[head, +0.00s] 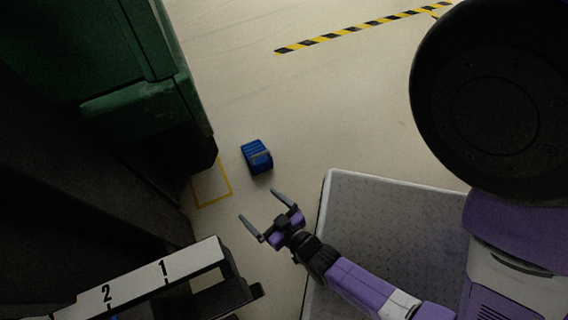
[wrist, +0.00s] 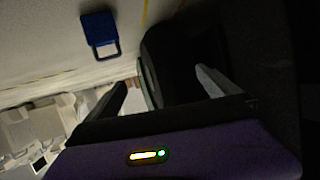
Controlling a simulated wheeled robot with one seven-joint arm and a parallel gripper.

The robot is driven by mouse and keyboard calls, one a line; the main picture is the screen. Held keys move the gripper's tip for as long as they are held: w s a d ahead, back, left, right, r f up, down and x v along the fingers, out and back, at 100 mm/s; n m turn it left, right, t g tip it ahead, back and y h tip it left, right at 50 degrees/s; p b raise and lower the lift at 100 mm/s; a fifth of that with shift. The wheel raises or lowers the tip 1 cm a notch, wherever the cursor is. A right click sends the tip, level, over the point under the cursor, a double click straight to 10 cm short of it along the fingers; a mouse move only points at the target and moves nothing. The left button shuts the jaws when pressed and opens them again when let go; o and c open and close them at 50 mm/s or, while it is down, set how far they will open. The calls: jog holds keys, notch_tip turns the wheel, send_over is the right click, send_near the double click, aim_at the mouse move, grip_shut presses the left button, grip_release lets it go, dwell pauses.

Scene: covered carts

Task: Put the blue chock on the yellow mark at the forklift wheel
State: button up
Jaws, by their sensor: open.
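The blue chock (head: 257,156) sits on the floor, just right of the yellow mark (head: 229,190) and outside it. The mark is a thin yellow outline on the floor, partly hidden by the dark forklift side. My gripper (head: 259,214) is open and empty, below the chock in the head view and apart from it. In the wrist view the blue chock (wrist: 99,34) shows at the upper left with a handle-like loop, beyond my open fingers (wrist: 160,88). A dark round shape, perhaps the forklift wheel (wrist: 165,60), shows between the fingers.
The green and black forklift (head: 140,100) fills the left side. A white rack edge numbered 1 and 2 (head: 140,280) stands at the lower left, close to my gripper. A black-and-yellow floor stripe (head: 360,30) lies at the top. The floor right of the chock is clear.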

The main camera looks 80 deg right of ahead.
jog(key=s+a+r+n+t+y, duration=0.1)
jog(key=s+a+r+n+y, duration=0.1)
jog(key=r, duration=0.7)
jog(key=s+a+r+n+t+y, duration=0.1)
jog(key=s+a+r+n+y, duration=0.1)
jog(key=r, duration=0.8)
jog(key=s+a+r+n+t+y, duration=0.1)
jog(key=s+a+r+n+y, duration=0.1)
jog(key=r, duration=0.8)
jog(key=shift+s+n+y, duration=0.8)
jog(key=shift+s, duration=0.2)
jog(key=shift+r, duration=0.15)
